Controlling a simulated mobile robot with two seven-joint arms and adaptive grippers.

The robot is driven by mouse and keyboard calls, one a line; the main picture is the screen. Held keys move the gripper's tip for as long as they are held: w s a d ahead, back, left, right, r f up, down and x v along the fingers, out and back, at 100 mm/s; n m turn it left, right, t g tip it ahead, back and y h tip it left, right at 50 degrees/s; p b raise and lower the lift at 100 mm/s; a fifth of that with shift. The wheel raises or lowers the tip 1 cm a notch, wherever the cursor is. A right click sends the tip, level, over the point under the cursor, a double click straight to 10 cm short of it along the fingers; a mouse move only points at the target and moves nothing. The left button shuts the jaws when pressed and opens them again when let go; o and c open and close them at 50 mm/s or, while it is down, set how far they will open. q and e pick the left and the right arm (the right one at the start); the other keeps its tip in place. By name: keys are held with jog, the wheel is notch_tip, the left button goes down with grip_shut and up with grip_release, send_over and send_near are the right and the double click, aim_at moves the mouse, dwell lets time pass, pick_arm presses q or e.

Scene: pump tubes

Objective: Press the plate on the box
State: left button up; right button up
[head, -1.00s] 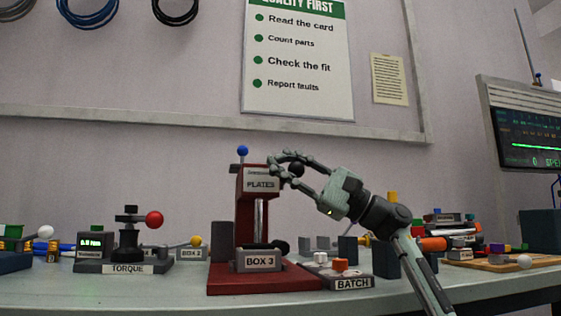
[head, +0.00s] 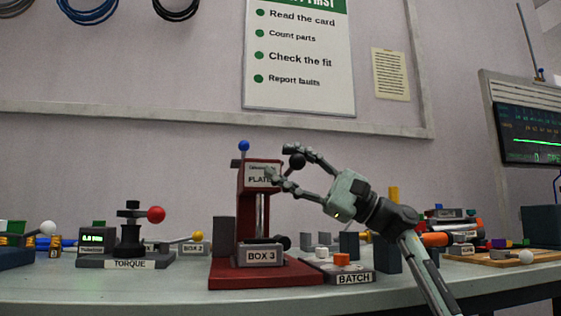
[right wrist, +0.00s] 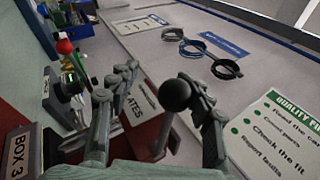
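The red press (head: 245,212), with a PLATES sign (head: 260,180) at its top, stands on the bench. The box labelled BOX 3 (head: 261,256) sits on its base below a metal rod (head: 260,213). I cannot make out the plate itself. The press's black ball knob (head: 297,161) is at the upper right, and also in the right wrist view (right wrist: 175,94). My right gripper (head: 279,160) is open, with its fingers apart on either side of the knob. In the right wrist view the knob is closer to the right finger. My left gripper is not in view.
A torque stand (head: 129,240) with a red ball is left of the press. A BATCH tray (head: 352,278) with small blocks is just right of it, among dark upright blocks. A wooden board (head: 490,259) with parts lies farther right. The bench front is clear.

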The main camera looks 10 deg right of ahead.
jog(key=v, duration=1)
jog(key=shift+d+f, duration=0.25)
jog(key=shift+d, duration=0.05)
jog(key=shift+s, duration=0.1)
